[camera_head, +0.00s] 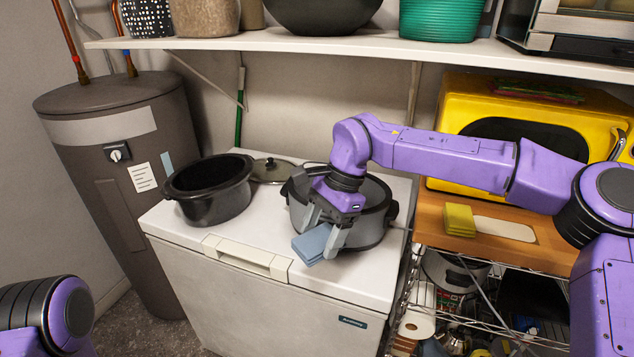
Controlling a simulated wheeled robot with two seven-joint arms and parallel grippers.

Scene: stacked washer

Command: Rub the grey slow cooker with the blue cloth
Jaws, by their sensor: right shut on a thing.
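The grey slow cooker (369,234) stands on the white chest freezer (262,232), partly hidden behind my right gripper. My right gripper (324,243) is shut on the blue cloth (312,243), a small folded block. The cloth is in front of the cooker's left front side; I cannot tell whether it touches the cooker. My left arm shows only at the lower left corner, and its gripper is out of view.
A black pot (210,195) and a glass lid (272,170) are left of the cooker. A wooden board (440,232) with a yellow sponge (459,219) lies right, below a yellow appliance (470,103). A shelf (300,42) hangs above. The freezer's front left is clear.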

